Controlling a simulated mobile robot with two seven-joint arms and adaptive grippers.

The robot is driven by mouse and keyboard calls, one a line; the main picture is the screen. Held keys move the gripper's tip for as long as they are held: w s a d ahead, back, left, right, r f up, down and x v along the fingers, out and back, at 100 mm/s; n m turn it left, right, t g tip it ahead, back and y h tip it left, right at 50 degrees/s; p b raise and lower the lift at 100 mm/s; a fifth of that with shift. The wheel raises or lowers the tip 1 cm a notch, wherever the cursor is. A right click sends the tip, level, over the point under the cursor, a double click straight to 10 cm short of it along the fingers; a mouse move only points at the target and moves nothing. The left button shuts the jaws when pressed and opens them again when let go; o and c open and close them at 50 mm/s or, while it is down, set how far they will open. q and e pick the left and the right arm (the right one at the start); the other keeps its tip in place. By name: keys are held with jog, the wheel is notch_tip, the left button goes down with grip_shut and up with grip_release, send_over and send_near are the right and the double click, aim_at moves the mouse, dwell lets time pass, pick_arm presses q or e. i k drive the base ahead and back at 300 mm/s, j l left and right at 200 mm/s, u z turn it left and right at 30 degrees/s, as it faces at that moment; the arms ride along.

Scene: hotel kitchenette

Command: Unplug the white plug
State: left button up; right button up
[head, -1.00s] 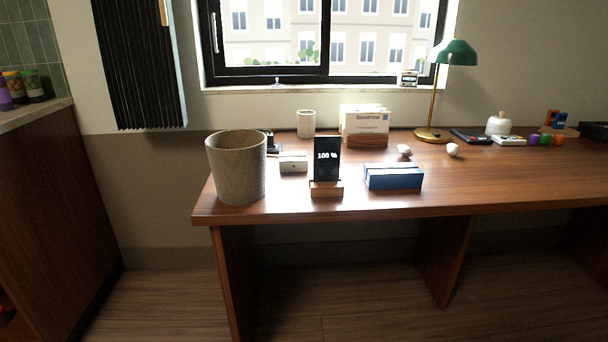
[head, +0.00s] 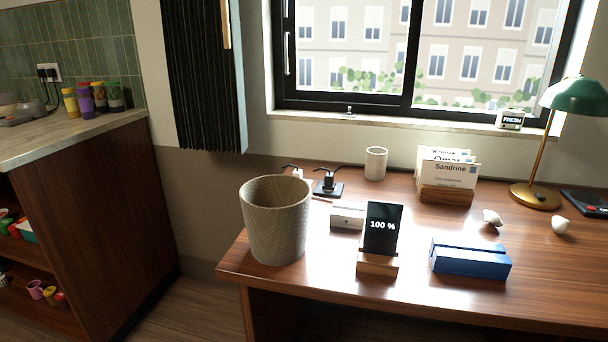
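A small white plug (head: 297,173) with a dark cord shows just behind the rim of the woven basket, on the back left of the wooden desk. The basket hides its lower part, so I cannot tell whether it sits in a socket. To its right a black plug (head: 328,181) stands upright on a dark socket plate (head: 329,193) on the desk. Neither of my grippers is in view.
The woven basket (head: 275,222) stands at the desk's left end. A white box (head: 346,216), a phone on a wooden stand (head: 382,230) and a blue holder (head: 470,260) stand nearby. A cup (head: 375,164), card holder (head: 446,197) and lamp (head: 538,194) are behind. A counter (head: 75,136) is left.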

aim_at(298, 172)
jog(key=z, duration=0.85)
jog(key=j+z, duration=0.55)
jog(key=z, duration=0.25)
jog(key=j+z, duration=0.35)
jog(key=k+j+z, duration=0.3)
jog(key=j, duration=0.15)
jog(key=k+j+z, duration=0.25)
jog(key=j, duration=0.2)
jog(key=k+j, duration=0.15)
jog(key=j, duration=0.2)
jog(key=k+j, duration=0.35)
jog(key=j, duration=0.3)
